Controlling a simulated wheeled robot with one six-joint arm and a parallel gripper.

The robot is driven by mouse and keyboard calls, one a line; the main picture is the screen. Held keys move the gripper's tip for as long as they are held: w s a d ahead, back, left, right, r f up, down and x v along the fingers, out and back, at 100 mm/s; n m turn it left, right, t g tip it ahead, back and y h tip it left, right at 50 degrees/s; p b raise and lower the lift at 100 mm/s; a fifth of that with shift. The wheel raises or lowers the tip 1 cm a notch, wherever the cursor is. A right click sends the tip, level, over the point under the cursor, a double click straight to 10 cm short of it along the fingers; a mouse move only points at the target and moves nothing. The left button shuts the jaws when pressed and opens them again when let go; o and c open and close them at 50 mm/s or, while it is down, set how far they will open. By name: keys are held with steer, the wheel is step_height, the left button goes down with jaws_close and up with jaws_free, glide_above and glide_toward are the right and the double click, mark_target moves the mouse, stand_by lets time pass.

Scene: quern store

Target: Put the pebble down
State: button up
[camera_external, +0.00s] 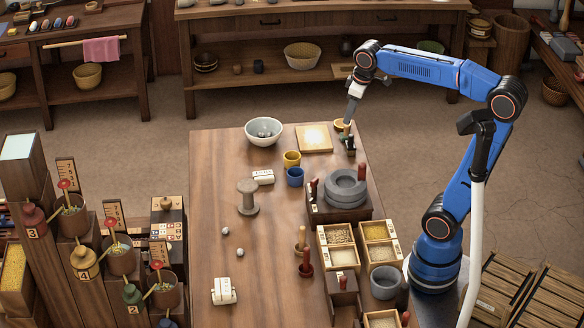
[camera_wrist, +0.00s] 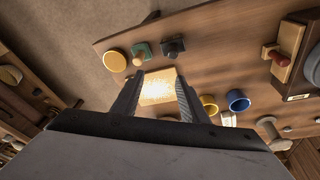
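Two small grey pebbles lie on the long wooden table (camera_external: 215,180): one pebble (camera_external: 225,231) left of centre, and another pebble (camera_external: 240,252) a little nearer the front. My gripper (camera_external: 348,118) is above the table's far right corner, well away from both. In the wrist view its two fingers (camera_wrist: 158,98) are spread apart, with no pebble visible between them. A pale square board (camera_wrist: 158,87) with a grainy bright top shows beyond the gap; it also lies on the table in the external view (camera_external: 314,138). The pebbles cannot be made out in the wrist view.
By my gripper are a yellow round dish (camera_wrist: 117,61), a green stamp (camera_wrist: 141,50) and a dark stamp (camera_wrist: 173,47). A white bowl (camera_external: 263,131), yellow cup (camera_external: 292,158), blue cup (camera_external: 295,177), spool (camera_external: 248,197) and stone quern (camera_external: 346,188) stand nearby. The table's front left is mostly clear.

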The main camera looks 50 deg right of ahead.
steer(key=s+d+f+m+t, duration=0.1)
steer(key=s+d+f+m, duration=0.1)
steer(key=s+f, duration=0.5)
steer(key=s+d+f+m+t, duration=0.1)
steer(key=s+d+f, duration=0.1)
steer(key=s+f, duration=0.5)
steer(key=s, duration=0.4)
steer(key=shift+s+d+m, duration=0.2)
steer(key=shift+d+m, duration=0.05)
steer(key=shift+m, duration=0.15)
